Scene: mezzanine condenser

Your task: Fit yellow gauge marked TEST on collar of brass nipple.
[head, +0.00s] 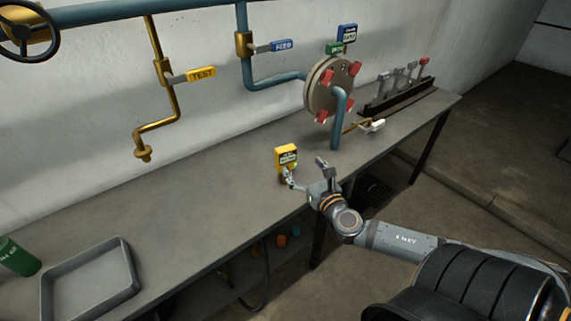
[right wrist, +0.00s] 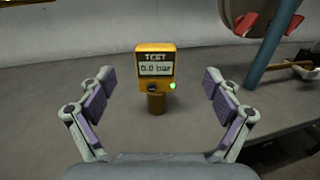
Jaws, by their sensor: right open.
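The yellow gauge (head: 286,156) stands upright on the grey bench near its front edge. In the right wrist view the gauge (right wrist: 155,62) is marked TEST, reads 0.0 bar, shows a green light and has a brass stem below. My right gripper (head: 306,170) is open and empty, its two fingers (right wrist: 157,88) either side of the gauge in that view, not touching it. A brass nipple (head: 143,152) hangs at the end of the bent brass pipe on the left, below the valve with the yellow TEST handle (head: 201,74). My left gripper is not in view.
A grey tray (head: 88,313) and a green container (head: 18,257) are at the bench's left. A round flange with red bolts (head: 331,88) and a blue pipe (head: 339,120) stand behind right of the gauge. The bench (head: 205,195) between tray and gauge is clear.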

